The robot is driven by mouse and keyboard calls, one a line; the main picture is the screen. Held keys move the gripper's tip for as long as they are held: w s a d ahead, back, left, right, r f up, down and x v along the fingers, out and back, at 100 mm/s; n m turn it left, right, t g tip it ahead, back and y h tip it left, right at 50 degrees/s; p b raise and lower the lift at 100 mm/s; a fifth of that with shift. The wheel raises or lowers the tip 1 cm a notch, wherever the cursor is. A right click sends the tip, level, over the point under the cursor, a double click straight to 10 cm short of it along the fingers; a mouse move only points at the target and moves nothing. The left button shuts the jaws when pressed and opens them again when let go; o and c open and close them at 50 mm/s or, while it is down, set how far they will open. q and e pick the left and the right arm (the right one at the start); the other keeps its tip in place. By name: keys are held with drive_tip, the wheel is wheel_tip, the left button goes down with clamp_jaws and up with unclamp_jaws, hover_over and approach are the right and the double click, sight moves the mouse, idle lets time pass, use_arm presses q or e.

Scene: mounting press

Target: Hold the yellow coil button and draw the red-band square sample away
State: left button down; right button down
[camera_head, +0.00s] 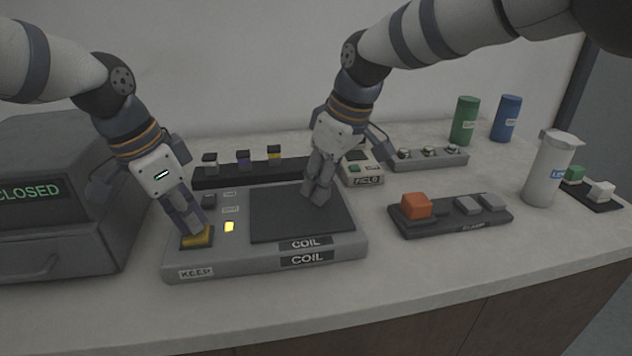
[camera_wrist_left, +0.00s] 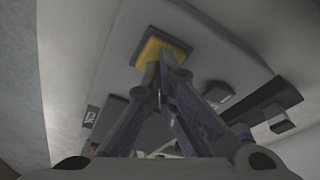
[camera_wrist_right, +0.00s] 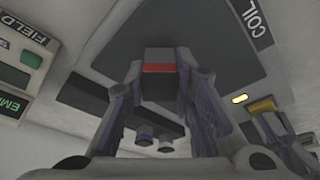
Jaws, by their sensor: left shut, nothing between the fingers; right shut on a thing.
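The yellow coil button (camera_head: 197,240) sits at the front left of the grey coil unit (camera_head: 330,258). My left gripper (camera_head: 194,232) is shut with its fingertips down on the button; the contact also shows in the left wrist view (camera_wrist_left: 158,66). The dark square sample with a red band (camera_wrist_right: 158,68) is between the fingers of my right gripper (camera_wrist_right: 160,80). The right gripper is shut on it over the dark plate (camera_head: 275,215) of the coil unit. In the head view the fingers hide the sample. I cannot tell if it touches the plate.
A yellow light (camera_head: 229,226) glows beside the button. A black rack (camera_head: 225,178) with several small samples stands behind. A grey box (camera_head: 50,200) reading CLOSED is at left. A dark tray (camera_head: 450,220) with an orange block (camera_head: 416,206) and a white bottle (camera_head: 552,170) stand right.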

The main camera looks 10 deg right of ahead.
drive_tip(key=d+r, duration=0.4)
drive_tip(key=r, duration=0.5)
drive_tip(key=d+r, duration=0.4)
drive_tip(key=r, duration=0.5)
idle(1.6)
